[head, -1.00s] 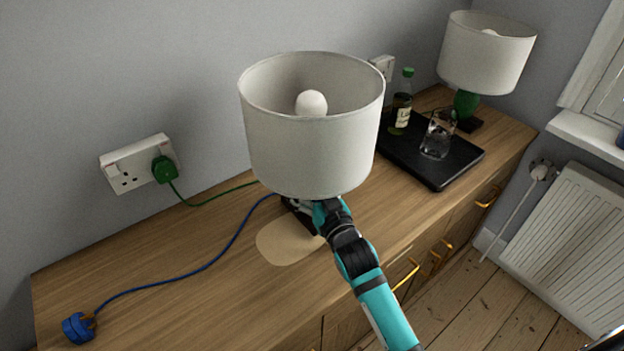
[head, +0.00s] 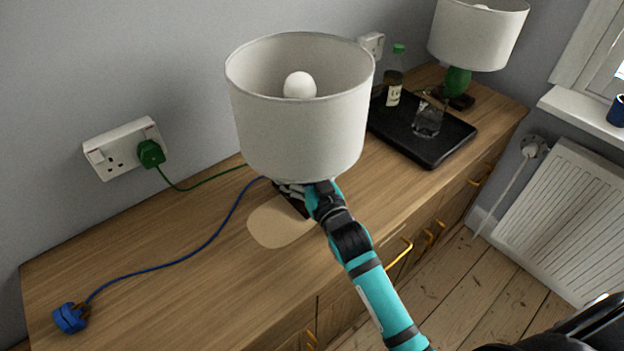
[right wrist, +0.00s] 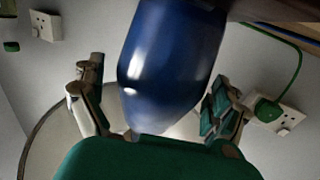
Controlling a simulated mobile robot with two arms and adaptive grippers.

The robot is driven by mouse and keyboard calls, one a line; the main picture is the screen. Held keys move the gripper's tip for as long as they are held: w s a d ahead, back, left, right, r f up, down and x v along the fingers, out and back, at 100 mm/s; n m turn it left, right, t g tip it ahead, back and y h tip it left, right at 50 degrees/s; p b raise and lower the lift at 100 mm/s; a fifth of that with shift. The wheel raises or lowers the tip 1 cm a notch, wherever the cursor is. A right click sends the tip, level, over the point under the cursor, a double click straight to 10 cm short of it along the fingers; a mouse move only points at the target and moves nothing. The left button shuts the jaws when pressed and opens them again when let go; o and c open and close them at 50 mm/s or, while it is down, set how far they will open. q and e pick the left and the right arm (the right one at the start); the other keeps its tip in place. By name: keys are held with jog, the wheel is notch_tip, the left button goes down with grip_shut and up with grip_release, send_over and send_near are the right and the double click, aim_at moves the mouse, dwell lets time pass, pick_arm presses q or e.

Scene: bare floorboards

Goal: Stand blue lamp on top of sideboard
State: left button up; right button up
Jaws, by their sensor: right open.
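The blue lamp stands upright on the sideboard (head: 150,260). In the head view its white shade (head: 300,140) with a bulb inside hides its body, and a bit of dark base shows below. In the right wrist view its glossy blue body (right wrist: 170,60) fills the middle. My right gripper (head: 306,192) is under the shade at the lamp's body. In the right wrist view my right gripper (right wrist: 156,102) is open, with one finger on each side of the blue body and gaps visible. My left gripper is not in view.
A pale rounded patch (head: 278,226) lies by the lamp's base. A blue cord runs left to a loose blue plug (head: 70,318). A green plug (head: 151,153) is in the wall socket. A black tray (head: 440,148) with bottle and glass, and a green lamp (head: 457,82), stand further right.

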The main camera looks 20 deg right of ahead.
jog(key=s, duration=0.7)
jog(key=s+d, duration=0.1)
jog(key=s, duration=0.3)
jog(key=shift+s+b, duration=0.3)
jog(key=shift+b, duration=0.05)
jog(key=shift+f, duration=0.1)
